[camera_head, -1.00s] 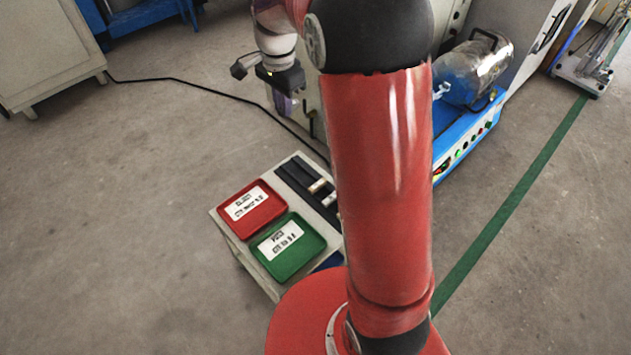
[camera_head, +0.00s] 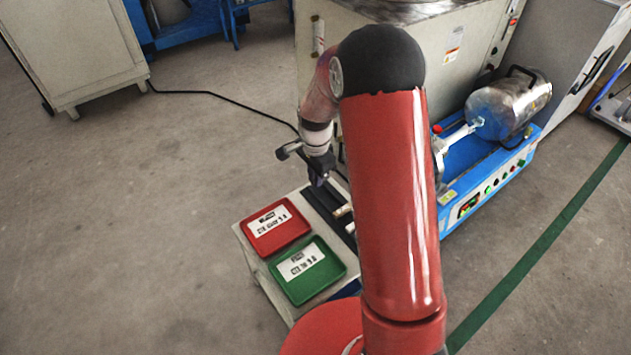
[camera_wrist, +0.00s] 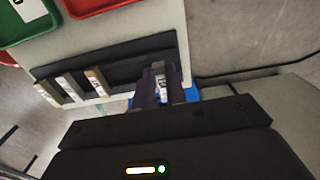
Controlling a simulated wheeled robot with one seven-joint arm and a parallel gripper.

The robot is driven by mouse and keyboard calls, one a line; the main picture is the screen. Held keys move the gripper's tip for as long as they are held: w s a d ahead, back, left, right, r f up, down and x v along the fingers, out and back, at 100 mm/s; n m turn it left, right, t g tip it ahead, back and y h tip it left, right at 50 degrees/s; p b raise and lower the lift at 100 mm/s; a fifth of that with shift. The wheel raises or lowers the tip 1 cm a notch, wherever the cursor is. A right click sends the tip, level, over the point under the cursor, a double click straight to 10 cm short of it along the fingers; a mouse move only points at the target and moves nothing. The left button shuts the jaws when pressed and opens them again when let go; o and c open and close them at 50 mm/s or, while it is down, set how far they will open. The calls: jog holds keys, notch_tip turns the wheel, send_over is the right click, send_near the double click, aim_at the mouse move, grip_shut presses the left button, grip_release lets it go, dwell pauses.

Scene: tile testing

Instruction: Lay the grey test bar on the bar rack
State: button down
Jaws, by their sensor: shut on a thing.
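My gripper (camera_wrist: 163,88) is shut on the grey test bar (camera_wrist: 161,84), which shows between the dark fingers with a white label on it. The black bar rack (camera_wrist: 125,53) lies on the pale bench top, and the gripper is over or beside its right end in the wrist view. I cannot tell whether the bar touches the rack. Three other bars lie across the rack: one at the left end (camera_wrist: 46,92), one in the middle (camera_wrist: 70,87) and a brownish one (camera_wrist: 97,81). In the head view my gripper (camera_head: 318,180) is at the rack's (camera_head: 320,200) far end; the bar is hidden there.
A red tray (camera_head: 297,230) and a green tray (camera_head: 325,284) with labels stand on the bench (camera_head: 243,232) beside the rack. A blue machine with a metal cylinder (camera_head: 510,103) stands to the right. A black cable (camera_head: 235,101) runs over the floor behind the bench.

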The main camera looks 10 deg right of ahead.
jog(key=shift+f, duration=1.25)
jog(key=shift+f, duration=0.2)
jog(key=c, duration=1.4)
grip_release()
jog(key=shift+c, duration=0.2)
notch_tip(320, 180, up, 12)
jog(key=s+r+n+t, duration=0.3)
jog(key=s+r+n, duration=0.3)
jog(key=s+r, duration=0.65)
jog(key=s+r+n+t, duration=0.2)
jog(key=s+n, duration=0.5)
jog(key=s, duration=0.7)
jog(key=shift+s+d+r+n+t, duration=0.15)
jog(key=shift+d+r+n+t, duration=0.15)
jog(key=shift+r, duration=0.25)
